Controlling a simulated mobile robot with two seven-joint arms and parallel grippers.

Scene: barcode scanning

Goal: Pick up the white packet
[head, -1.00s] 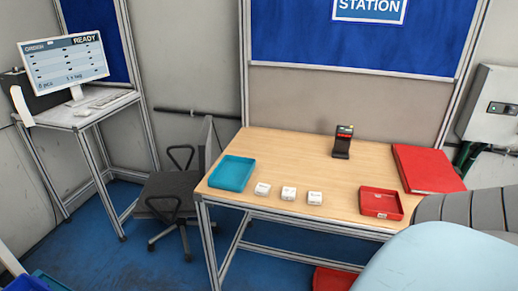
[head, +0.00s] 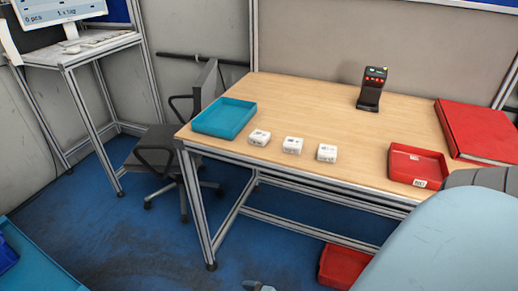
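Three small white packets stand in a row near the front edge of the wooden table: a left one (head: 259,138), a middle one (head: 293,146) and a right one (head: 327,153). They look alike, with dark print on them, and stand apart from each other. I cannot tell which one the task means. My light blue arm link covers the lower right corner, but no gripper can be made out. A small grey piece at the bottom edge is cut off, and I cannot tell what it is.
A chair (head: 165,150) stands left. A red bin (head: 343,266) is on the floor.

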